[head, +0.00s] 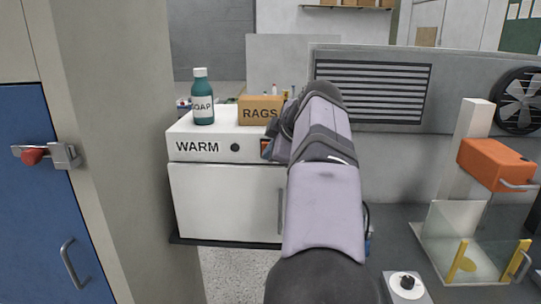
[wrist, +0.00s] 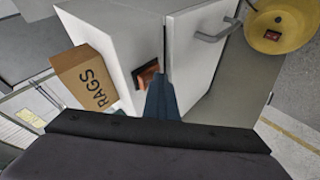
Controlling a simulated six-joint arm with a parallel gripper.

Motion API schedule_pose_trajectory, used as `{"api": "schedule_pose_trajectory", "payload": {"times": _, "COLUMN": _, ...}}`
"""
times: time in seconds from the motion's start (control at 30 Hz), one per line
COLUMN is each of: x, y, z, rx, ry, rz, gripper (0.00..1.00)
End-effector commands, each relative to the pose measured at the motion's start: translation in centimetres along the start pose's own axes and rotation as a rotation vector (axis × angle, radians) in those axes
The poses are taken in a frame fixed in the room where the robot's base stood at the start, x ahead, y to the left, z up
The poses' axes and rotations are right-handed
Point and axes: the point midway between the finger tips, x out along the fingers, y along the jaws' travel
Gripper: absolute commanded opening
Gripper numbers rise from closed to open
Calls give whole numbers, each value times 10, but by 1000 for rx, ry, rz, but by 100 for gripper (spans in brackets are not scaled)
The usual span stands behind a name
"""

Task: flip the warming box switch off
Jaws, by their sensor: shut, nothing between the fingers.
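The warming box (head: 200,137) is a white cabinet marked WARM, with a dark round knob (head: 235,147) on its upper front panel. Its orange switch (wrist: 148,75) in a dark frame shows in the wrist view, partly covered by my gripper. In the head view only a sliver of orange shows beside my arm. My gripper (wrist: 163,84) is shut and empty, its blue-grey fingertips right at the switch's edge. I cannot tell whether they touch it, nor which way the switch is set.
A green SOAP bottle (head: 203,100) and a RAGS carton (head: 260,109) stand on top of the box. The box door has a handle (wrist: 215,32). A yellow round object (wrist: 285,25) with a red switch is beyond. An orange-headed device (head: 492,163) stands at right.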

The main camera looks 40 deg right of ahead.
Motion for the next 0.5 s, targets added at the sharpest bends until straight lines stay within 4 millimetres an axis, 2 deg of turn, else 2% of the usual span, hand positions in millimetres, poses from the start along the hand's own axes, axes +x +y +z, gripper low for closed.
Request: {"api": "schedule_pose_trajectory", "payload": {"times": 0.5, "x": -5, "y": 8, "z": -3, "rx": -1, "ry": 1, "rz": 15, "gripper": 0}}
